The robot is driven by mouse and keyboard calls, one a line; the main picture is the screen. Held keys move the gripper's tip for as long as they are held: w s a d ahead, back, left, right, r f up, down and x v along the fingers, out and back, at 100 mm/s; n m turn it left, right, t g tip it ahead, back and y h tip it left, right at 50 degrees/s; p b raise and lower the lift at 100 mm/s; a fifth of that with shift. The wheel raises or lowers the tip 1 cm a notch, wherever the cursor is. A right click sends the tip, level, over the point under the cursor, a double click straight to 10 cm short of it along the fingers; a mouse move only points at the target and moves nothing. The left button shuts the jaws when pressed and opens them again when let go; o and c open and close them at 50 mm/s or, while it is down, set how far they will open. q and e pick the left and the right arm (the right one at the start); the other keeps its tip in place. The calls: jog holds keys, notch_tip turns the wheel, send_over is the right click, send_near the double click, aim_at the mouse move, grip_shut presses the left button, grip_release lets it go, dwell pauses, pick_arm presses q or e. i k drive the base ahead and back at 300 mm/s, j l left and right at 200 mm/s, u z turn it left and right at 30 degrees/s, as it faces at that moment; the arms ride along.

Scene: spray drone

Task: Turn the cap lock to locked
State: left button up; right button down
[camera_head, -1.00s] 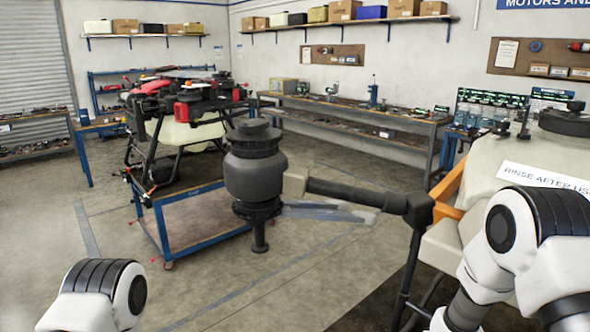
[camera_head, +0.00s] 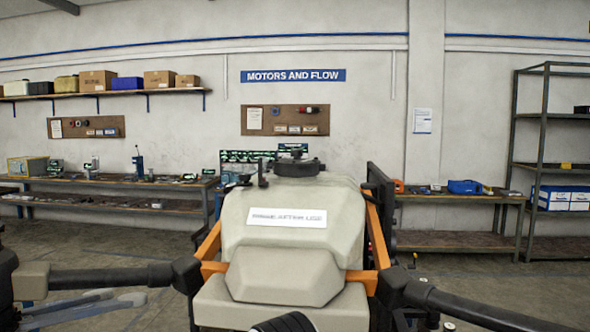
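The beige tank (camera_head: 245,221) of the spray drone stands in the middle of the head view, with a white label (camera_head: 287,217) on its front. A round black cap (camera_head: 297,168) sits on top of the tank. A small black fitting (camera_head: 263,176) stands on the tank top to the left of the cap. I cannot tell from this distance which part is the cap lock or how it is set. Neither of my grippers is in view. A dark ribbed piece of my arm shows at the bottom edge, in front of the tank.
An orange frame (camera_head: 378,232) flanks the tank. Dark drone arms reach out to the left (camera_head: 120,277) and right (camera_head: 470,308). Workbenches (camera_head: 110,183) line the wall behind, and a metal shelf rack (camera_head: 545,150) stands at the right. Open floor shows on both sides.

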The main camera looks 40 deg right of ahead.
aim_at(296, 154)
jog(key=j+z, duration=0.25)
jog(key=z, duration=0.15)
jog(key=i+j+z, duration=0.1)
jog(key=j+z, duration=0.15)
jog(key=z, duration=0.15)
jog(key=j+z, duration=0.5)
jog(key=z, duration=0.25)
jog(key=k+l, duration=0.05)
